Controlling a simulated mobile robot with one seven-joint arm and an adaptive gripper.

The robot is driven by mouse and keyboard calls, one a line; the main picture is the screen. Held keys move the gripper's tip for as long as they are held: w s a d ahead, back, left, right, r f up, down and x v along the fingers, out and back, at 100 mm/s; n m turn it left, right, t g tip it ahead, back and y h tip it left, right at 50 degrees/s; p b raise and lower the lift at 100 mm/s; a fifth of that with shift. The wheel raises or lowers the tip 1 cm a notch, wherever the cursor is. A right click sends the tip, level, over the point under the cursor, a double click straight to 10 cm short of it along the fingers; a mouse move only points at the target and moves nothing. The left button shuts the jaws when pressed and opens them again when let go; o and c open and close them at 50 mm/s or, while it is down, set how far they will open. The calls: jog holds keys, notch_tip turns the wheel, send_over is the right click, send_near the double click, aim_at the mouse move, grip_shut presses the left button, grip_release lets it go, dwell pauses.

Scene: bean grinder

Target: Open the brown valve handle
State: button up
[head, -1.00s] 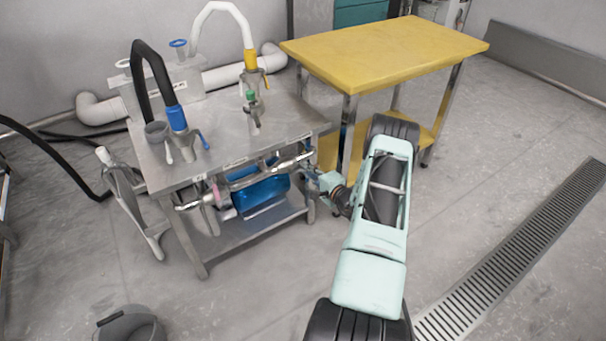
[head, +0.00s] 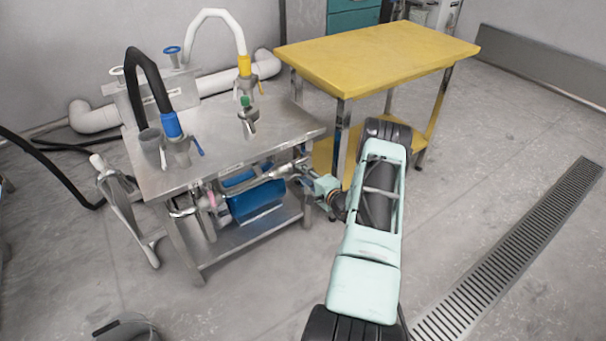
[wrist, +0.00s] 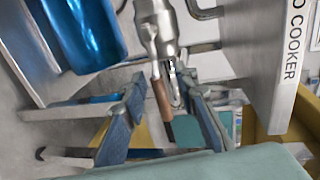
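The brown valve handle (wrist: 162,98) shows in the wrist view, hanging from a steel valve and pipe fitting (wrist: 157,25). My gripper (wrist: 163,118) has its two blue-grey fingers spread apart, one on each side of the handle, with visible gaps. I cannot tell whether the handle is deep enough to lie fully between the fingertips. In the head view my gripper (head: 308,180) is at the right end of the steel table (head: 230,150), beside the pipework under its top. The brown handle cannot be made out there.
A blue container (head: 257,198) sits under the steel table and also shows in the wrist view (wrist: 80,35). A yellow table (head: 375,55) stands behind my arm. Floor at right is clear.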

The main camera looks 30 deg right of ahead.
jog(key=s+r, duration=0.2)
jog(key=s, duration=0.9)
jog(key=shift+s+r, duration=0.15)
jog(key=shift+s, duration=0.25)
